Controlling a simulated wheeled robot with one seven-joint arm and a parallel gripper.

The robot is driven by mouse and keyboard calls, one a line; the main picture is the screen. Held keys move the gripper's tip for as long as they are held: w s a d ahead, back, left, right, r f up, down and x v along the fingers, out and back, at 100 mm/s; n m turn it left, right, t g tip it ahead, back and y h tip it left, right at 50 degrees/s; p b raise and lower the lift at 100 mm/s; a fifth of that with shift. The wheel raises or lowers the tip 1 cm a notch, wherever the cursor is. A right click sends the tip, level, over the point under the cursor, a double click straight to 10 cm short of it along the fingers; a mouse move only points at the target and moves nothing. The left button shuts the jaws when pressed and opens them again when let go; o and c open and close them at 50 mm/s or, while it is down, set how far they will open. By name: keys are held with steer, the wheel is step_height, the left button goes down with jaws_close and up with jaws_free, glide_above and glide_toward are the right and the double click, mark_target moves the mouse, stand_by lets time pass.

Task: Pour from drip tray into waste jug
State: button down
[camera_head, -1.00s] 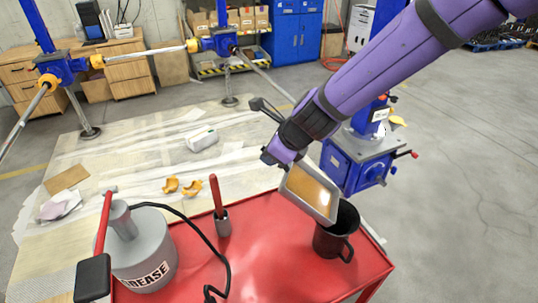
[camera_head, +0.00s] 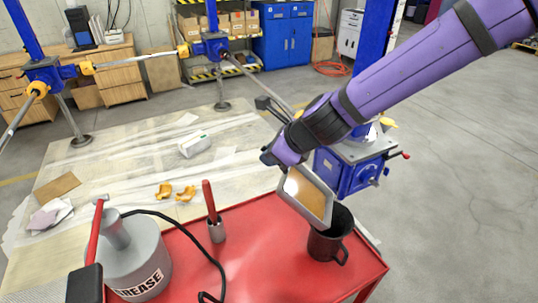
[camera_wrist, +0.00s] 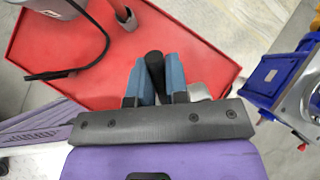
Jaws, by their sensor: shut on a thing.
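The drip tray (camera_head: 311,197) is a shallow, light metal rectangle with an orange-brown inside. It is tilted, its lower end at the mouth of the waste jug (camera_head: 325,245). The jug is black, has a handle on its right, and stands upright on the red table near its right corner. My gripper (camera_head: 283,163) is at the tray's upper end. The wrist view shows its blue-grey fingers (camera_wrist: 154,85) shut around a dark bar, apparently the tray's handle. I cannot tell whether liquid is flowing, and the jug's inside is hidden.
On the red table (camera_head: 260,250) stand a grey grease can (camera_head: 140,265) with a black hose and a red-handled tool in a metal cup (camera_head: 216,230). The table's middle is clear.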

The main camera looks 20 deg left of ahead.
steer(key=shift+d+r, duration=0.25)
steer(key=shift+d, duration=0.05)
steer(key=shift+w+d+r+y, duration=0.1)
steer(key=shift+d+r+y, duration=0.45)
steer(key=shift+r+y, duration=0.1)
steer(key=shift+d+r, duration=0.15)
steer(key=shift+d, duration=0.1)
steer(key=shift+w+d+r+y, duration=0.1)
steer(key=shift+d+r+y, duration=0.3)
steer(key=shift+r+y, duration=0.1)
steer(key=shift+d+r, duration=0.1)
steer(key=shift+d, duration=0.05)
steer(key=shift+d+r+y, duration=0.25)
steer(key=shift+d+y, duration=0.1)
steer(key=shift+d, duration=0.1)
steer(key=shift+w+d+r+y, duration=0.1)
steer(key=shift+d+r+y, duration=0.3)
steer(key=shift+d, duration=0.1)
steer(key=shift+d+r+m+y, duration=0.3)
steer(key=shift+d, duration=0.25)
